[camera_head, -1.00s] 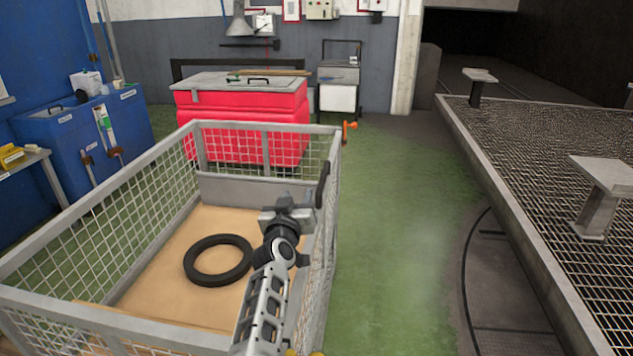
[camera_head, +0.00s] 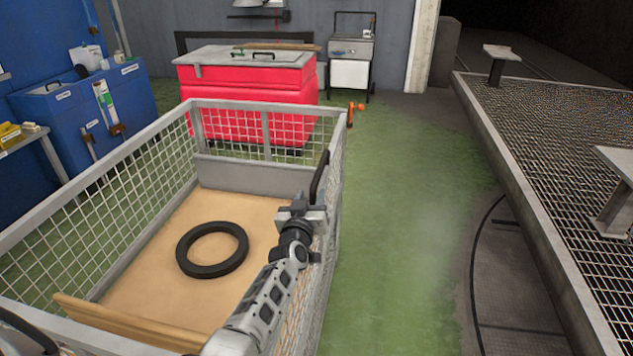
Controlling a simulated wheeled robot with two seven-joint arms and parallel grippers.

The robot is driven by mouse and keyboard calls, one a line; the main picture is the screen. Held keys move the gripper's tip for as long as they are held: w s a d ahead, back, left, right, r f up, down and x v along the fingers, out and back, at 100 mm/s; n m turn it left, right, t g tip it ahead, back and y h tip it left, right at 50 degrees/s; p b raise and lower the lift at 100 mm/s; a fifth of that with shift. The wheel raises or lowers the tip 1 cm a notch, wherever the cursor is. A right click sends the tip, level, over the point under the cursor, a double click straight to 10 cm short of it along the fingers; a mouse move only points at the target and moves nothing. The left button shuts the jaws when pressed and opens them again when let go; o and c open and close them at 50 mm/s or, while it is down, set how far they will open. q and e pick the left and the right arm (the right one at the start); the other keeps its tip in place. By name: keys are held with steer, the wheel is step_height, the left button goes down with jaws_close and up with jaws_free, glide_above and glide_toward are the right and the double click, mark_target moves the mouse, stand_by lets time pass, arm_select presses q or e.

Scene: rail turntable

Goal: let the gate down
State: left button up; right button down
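A grey mesh-sided cage (camera_head: 85,178) with a tan floor stands in front of me. Its far end has a mesh upper part and a solid grey panel (camera_head: 250,175) below; I cannot tell which part is the gate. The frame is upright. My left gripper (camera_head: 317,190) is at the cage's right side, near the far right corner. A dark upright bar shows at its tip; I cannot tell if it is a finger or a handle, nor if the gripper touches the cage. My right gripper is not in view.
A black ring (camera_head: 212,250) and a wooden board (camera_head: 130,325) lie in the cage. An orange handle (camera_head: 356,108) sits by its far right corner. A red chest (camera_head: 245,85) stands behind. Green floor is clear to the right, up to the grated platform (camera_head: 570,150).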

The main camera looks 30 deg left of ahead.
mark_target(316, 183)
arm_select(q)
steer(key=b+x, duration=0.1)
steer(key=x, duration=0.2)
steer(key=b+x, duration=0.1)
steer(key=x, duration=0.2)
steer(key=shift+w+a+f+b, duration=0.1)
steer(key=shift+w+f+b, duration=0.15)
steer(key=shift+b, duration=0.15)
steer(key=shift+w+a, duration=0.1)
steer(key=shift+w, duration=0.2)
steer(key=shift+w+r, duration=0.2)
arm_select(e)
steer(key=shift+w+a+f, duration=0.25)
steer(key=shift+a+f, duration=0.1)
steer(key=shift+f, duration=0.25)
arm_select(q)
steer(key=shift+c, duration=0.3)
